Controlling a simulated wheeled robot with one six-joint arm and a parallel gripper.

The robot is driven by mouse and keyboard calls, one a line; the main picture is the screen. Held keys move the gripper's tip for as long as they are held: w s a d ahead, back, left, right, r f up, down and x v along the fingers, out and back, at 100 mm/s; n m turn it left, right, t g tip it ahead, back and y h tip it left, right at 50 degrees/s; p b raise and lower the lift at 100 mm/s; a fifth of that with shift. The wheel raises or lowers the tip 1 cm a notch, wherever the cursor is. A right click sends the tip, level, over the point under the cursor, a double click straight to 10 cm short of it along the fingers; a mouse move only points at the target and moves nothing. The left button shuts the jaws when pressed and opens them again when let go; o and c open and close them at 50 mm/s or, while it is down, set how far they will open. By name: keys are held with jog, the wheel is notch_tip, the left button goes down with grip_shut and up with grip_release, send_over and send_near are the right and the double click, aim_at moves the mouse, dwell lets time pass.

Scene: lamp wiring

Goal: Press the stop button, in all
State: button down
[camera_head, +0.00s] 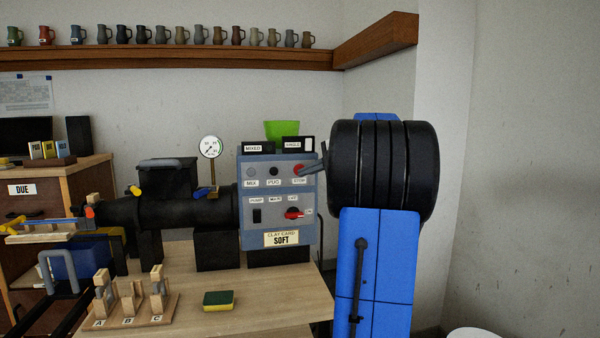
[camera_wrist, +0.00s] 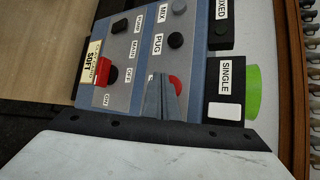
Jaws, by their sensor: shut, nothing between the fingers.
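The red stop button (camera_head: 299,169) sits at the top right of the grey-blue control panel (camera_head: 247,232), above a STOP label. My gripper (camera_head: 303,171) is shut and empty, reaching in from the right with its tips at the button. In the wrist view the closed fingers (camera_wrist: 160,77) lie over part of the red button (camera_wrist: 176,84), hiding one side of it. I cannot tell whether the tips touch it or whether it is pushed in.
The grey MIX button (camera_head: 251,171) and black PUG button (camera_head: 274,171) are left of it. A red rotary switch (camera_head: 293,213) and black rocker (camera_head: 257,216) sit below. A green container (camera_head: 282,129) stands behind the MIXED and SINGLE boxes. A sponge (camera_head: 218,301) lies on the table.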

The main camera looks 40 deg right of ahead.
jog(key=shift+w+d, duration=0.15)
jog(key=shift+w, duration=0.05)
dwell(0.7)
jog(key=shift+w+d, duration=0.1)
jog(key=shift+w, duration=0.1)
jog(key=shift+w+d+r, duration=0.1)
jog(key=shift+w+d, duration=0.3)
jog(key=shift+w, duration=0.2)
dwell(1.8)
jog(key=shift+s, duration=0.1)
jog(key=shift+s+a, duration=0.55)
jog(key=shift+s, duration=0.25)
jog(key=shift+s+a, duration=0.1)
jog(key=s, duration=0.1)
jog(key=s+a, duration=0.2)
jog(key=s, duration=0.1)
jog(key=shift+a, duration=0.25)
dwell(0.9)
